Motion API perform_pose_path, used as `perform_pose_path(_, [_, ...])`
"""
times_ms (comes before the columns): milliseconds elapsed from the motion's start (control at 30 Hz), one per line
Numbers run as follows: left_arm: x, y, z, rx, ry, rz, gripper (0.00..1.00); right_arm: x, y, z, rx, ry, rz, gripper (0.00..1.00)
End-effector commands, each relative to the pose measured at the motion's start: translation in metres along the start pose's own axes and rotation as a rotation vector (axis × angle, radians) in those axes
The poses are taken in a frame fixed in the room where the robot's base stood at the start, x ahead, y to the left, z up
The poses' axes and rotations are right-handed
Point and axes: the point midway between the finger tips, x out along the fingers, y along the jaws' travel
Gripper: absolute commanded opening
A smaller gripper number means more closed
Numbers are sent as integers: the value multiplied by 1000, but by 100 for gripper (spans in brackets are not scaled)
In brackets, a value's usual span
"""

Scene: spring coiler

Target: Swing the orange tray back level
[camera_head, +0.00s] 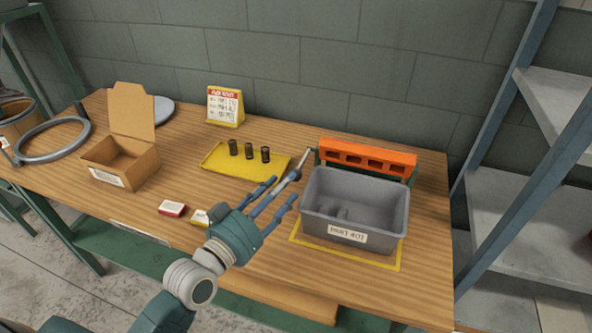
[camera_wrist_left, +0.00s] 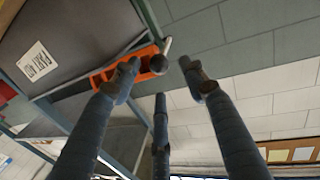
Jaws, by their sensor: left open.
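The orange tray (camera_head: 367,158) is at the back right of the bench, behind the grey bin, on a green support. It is tipped, with its row of dark square pockets facing the head camera. My left gripper (camera_head: 284,186) is open and empty, left of the bin and just short of the lever. My right gripper is out of view.
The grey bin (camera_head: 355,205), holding some dark parts, stands inside a yellow outline. A yellow tray (camera_head: 222,162) with 3 dark springs lies to the left. A cardboard box (camera_head: 122,165) and a calendar-like sign (camera_head: 225,106) are further left. Shelving (camera_head: 505,225) stands at the right.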

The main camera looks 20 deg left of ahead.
Motion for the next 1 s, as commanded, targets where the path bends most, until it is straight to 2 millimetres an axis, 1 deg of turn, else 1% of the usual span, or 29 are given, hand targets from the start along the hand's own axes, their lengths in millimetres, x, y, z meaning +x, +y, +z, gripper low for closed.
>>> perform_pose_path(33, [12, 0, -3, -1, 3, -1, 44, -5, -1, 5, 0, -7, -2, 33])
perform_pose_path(133, [29, 0, -3, -2, 3, 0, 44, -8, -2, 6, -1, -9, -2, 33])
perform_pose_path(233, [42, 0, -2, -1, 1, 0, 44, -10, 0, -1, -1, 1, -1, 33])
perform_pose_path(300, [49, 0, -1, -1, 1, -1, 44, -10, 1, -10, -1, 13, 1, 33])
perform_pose_path(400, [54, 0, -1, -1, 1, 0, 44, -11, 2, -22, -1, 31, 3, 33])
perform_pose_path(467, [56, 0, -1, -1, 1, 0, 44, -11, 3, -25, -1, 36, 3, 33])
perform_pose_path(700, [56, 0, 0, 0, 0, 0, 44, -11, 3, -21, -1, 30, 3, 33])
perform_pose_path(767, [56, 0, 0, 0, 0, 0, 32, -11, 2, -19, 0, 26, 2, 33])
perform_pose_path(800, [56, 0, 0, 0, 0, 0, 24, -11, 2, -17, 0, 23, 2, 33])
perform_pose_path(867, [56, 0, 0, 0, 0, 0, 12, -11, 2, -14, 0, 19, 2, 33])
perform_pose_path(900, [56, 0, 0, 0, 0, 0, 4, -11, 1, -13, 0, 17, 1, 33])
perform_pose_path(933, [56, 0, 0, 0, 0, 0, 0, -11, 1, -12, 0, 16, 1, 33])
perform_pose_path(1000, [56, 0, 0, 0, 0, 0, 0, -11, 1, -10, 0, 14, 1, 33])
